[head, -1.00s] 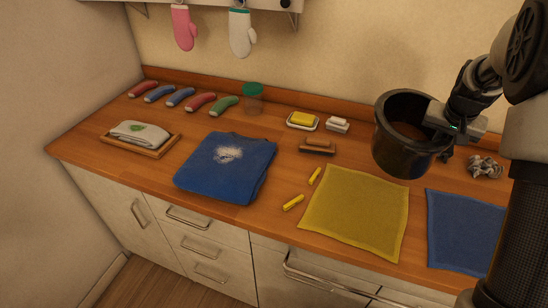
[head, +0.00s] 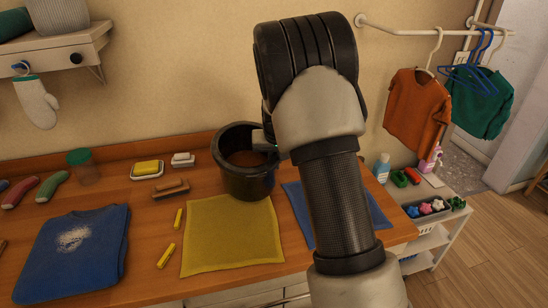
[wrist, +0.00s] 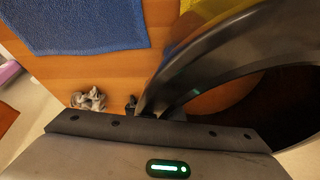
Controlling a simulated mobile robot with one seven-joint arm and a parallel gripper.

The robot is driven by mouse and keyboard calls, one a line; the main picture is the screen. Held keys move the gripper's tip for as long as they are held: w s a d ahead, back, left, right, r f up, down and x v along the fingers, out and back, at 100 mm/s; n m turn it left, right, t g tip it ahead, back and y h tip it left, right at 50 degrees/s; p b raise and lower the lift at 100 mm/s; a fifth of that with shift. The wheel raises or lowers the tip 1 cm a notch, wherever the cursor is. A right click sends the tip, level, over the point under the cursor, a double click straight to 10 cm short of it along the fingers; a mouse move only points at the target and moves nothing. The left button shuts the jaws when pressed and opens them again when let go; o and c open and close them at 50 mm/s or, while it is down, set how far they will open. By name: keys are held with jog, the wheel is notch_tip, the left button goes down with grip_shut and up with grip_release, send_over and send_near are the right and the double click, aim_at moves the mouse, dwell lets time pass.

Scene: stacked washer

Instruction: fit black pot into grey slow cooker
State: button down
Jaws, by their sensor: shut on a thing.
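The black pot (head: 246,184) shows in the head view over the back of the counter, behind the yellow cloth, its opening facing up and brown showing inside. I cannot tell its exact height over the counter. My gripper (head: 265,138) is shut on the pot's right rim, partly hidden behind my forearm. In the wrist view the dark curved rim (wrist: 215,55) runs up from the gripper's jaws, with the counter below. I see no grey slow cooker in either view.
A yellow cloth (head: 232,235) and a blue cloth (head: 300,205) lie on the counter. A soap dish (head: 147,168), a brush (head: 171,188) and yellow sticks (head: 166,255) lie left of the pot. A white shelf unit (head: 428,240) with bottles and bins stands at the right.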

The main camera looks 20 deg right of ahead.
notch_tip(320, 180, down, 3)
jog(key=shift+w+r, duration=0.1)
jog(key=shift+r, duration=0.05)
